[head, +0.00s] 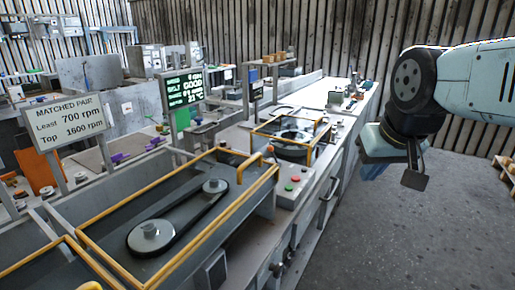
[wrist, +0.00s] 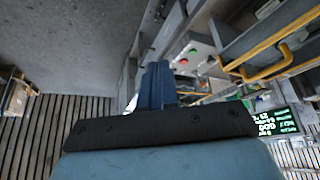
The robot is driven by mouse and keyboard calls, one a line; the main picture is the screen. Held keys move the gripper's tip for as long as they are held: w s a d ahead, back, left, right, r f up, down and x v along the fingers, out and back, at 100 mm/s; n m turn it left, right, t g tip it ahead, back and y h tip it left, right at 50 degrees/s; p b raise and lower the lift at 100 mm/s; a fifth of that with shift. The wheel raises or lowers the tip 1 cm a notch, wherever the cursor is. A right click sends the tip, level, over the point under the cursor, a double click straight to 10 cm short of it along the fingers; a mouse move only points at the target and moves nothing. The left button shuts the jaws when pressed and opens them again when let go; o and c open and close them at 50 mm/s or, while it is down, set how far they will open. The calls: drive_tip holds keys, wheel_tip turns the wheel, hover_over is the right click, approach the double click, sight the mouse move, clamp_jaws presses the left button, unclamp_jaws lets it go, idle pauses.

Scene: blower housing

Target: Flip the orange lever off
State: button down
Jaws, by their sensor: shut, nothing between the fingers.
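My gripper (head: 372,168) hangs at the right in the head view, over the grey floor beside the bench and apart from it. Its blue fingers (wrist: 156,85) are shut and empty in the wrist view. A small orange knob (head: 270,149) shows at the far right corner of the near belt housing, just behind the grey control box (head: 284,197). It may be the tip of the orange lever, but it is too small to tell its position. The control box also shows in the wrist view (wrist: 205,47), beyond the fingertips; I cannot make out the lever there.
The control box carries red and green buttons. Yellow-railed housings (head: 232,212) hold a belt on two pulleys. A green-text display (head: 183,90) and a sign (head: 66,118) reading "MATCHED PAIR, Least 700 rpm, Top 1600 rpm" stand behind.

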drive_tip(key=w+a+g+h, duration=0.1)
drive_tip(key=w+a, duration=0.2)
drive_tip(key=w, duration=0.8)
drive_tip(key=w+a+h, duration=0.1)
drive_tip(key=w+a, duration=0.1)
drive_tip(key=w, duration=1)
drive_tip(key=w+a+f+h, duration=0.1)
drive_tip(key=w+a+f, duration=0.1)
drive_tip(key=w+a, duration=0.3)
drive_tip(key=w+a+f+h, duration=0.1)
drive_tip(key=w+a+f, duration=0.2)
drive_tip(key=w+a, duration=0.3)
drive_tip(key=w+a+f+t, duration=0.1)
drive_tip(key=w+a+f, duration=0.2)
drive_tip(key=w+a, duration=0.2)
drive_tip(key=shift+w+a+f+n+h, duration=0.25)
drive_tip(key=shift+w+a+n+h, duration=0.15)
drive_tip(key=shift+a, duration=0.1)
approach(274, 155)
drive_tip(key=w+f, duration=0.2)
drive_tip(key=w+a+f, duration=0.1)
drive_tip(key=w+f, duration=0.1)
drive_tip(key=shift+w+f, duration=0.15)
drive_tip(key=shift+w, duration=0.05)
